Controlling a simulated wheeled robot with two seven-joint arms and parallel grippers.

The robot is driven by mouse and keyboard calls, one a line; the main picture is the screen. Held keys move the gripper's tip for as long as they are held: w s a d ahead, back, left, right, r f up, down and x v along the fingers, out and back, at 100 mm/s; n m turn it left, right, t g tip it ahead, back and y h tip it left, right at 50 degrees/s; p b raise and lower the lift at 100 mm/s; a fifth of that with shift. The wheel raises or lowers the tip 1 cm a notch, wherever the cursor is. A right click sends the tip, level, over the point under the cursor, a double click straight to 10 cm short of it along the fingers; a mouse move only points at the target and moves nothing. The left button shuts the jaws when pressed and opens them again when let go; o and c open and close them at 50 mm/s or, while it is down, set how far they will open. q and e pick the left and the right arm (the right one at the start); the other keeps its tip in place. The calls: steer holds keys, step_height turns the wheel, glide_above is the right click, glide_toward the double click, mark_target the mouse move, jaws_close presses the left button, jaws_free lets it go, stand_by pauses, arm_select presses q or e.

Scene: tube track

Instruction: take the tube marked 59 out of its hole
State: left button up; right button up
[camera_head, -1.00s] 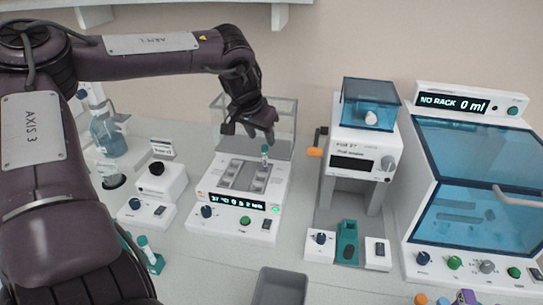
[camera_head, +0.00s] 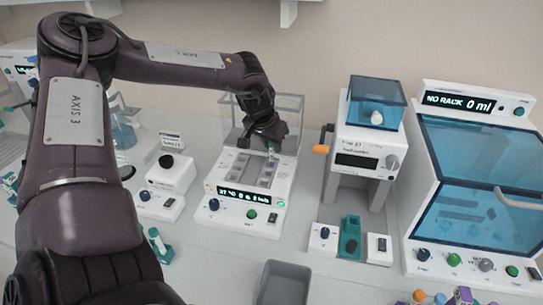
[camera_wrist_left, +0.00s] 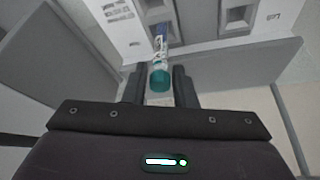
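A slim tube with a teal cap (camera_wrist_left: 159,79) and blue-and-white label stands in the white block device (camera_head: 239,203) in the head view. Its number cannot be read. My left gripper (camera_head: 268,146) is low over the back right of this device and hides most of the tube there. In the left wrist view the two dark fingers (camera_wrist_left: 159,88) lie on either side of the cap, very close to it. Whether they touch it is unclear. The tube's lower end reaches toward the device's slots. My right gripper is not in view.
A clear guard (camera_head: 290,105) stands behind the device. To the right are a press-like machine (camera_head: 362,160) with an orange handle (camera_head: 322,149) and a blue-windowed cabinet (camera_head: 470,190). A grey bin (camera_head: 284,284) is in front. A small teal stand (camera_head: 160,246) is front left.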

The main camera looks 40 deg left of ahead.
arm_select(q)
steer(key=c, duration=0.4)
steer(key=shift+o, duration=0.2)
step_height(320, 180, up, 20)
steer(key=b, duration=0.4)
